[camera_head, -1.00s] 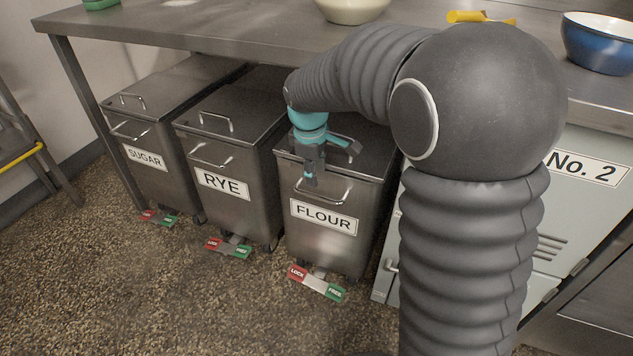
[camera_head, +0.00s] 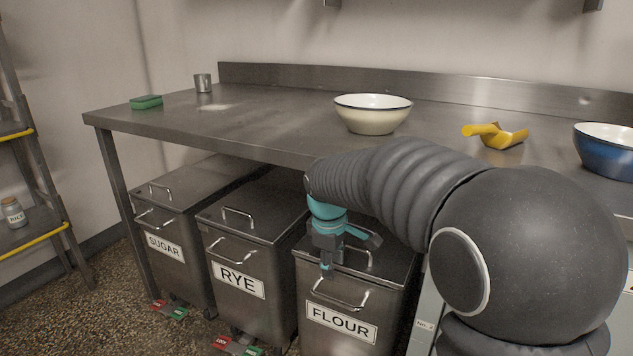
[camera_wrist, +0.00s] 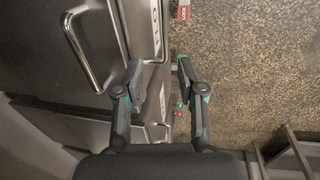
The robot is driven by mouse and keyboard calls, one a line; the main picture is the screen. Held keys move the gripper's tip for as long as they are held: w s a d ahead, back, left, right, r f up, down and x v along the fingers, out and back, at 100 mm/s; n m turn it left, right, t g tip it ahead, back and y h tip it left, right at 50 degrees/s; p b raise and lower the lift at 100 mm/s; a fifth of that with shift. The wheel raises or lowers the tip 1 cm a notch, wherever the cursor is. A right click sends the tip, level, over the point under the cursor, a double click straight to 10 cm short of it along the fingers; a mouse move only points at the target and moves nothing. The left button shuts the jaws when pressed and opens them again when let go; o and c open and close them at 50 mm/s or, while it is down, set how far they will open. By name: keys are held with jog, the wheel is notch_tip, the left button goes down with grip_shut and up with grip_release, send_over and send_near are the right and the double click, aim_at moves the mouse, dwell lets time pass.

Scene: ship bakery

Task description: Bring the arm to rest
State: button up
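My arm bends over from the lower right of the head view. My gripper (camera_head: 327,266) hangs at its end, pointing down, with teal parts on dark fingers. It is over the front of the FLOUR bin (camera_head: 318,347), near that bin's front handle; I cannot tell whether it touches. In the wrist view my gripper (camera_wrist: 159,66) has its two fingertips apart, with nothing held between them. A bar handle (camera_wrist: 75,45) on a steel lid shows left of the fingers, with speckled floor to the right.
The RYE bin (camera_head: 218,312) and SUGAR bin (camera_head: 160,225) stand to the left under the steel worktop (camera_head: 270,125). On it are a cream bowl (camera_head: 372,120), a yellow scoop (camera_head: 505,140), a blue bowl (camera_head: 605,165), a green sponge (camera_head: 146,102) and a metal cup (camera_head: 203,83). A shelf rack (camera_head: 35,235) stands left.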

jog(key=s+d+r+m+t, duration=0.1)
jog(key=s+d+m, duration=0.2)
jog(key=s, duration=0.6)
jog(key=s+d+r+m+t, duration=0.1)
jog(key=s+d+m, duration=0.3)
jog(key=s, duration=0.4)
jog(key=s+d+r+m+t+y, duration=0.1)
jog(key=s+d+r+m, duration=0.1)
jog(key=s+m, duration=0.3)
jog(key=shift+s+d+t, duration=0.3)
jog(key=shift+s+d, duration=0.55)
jog(key=shift+s, duration=1.5)
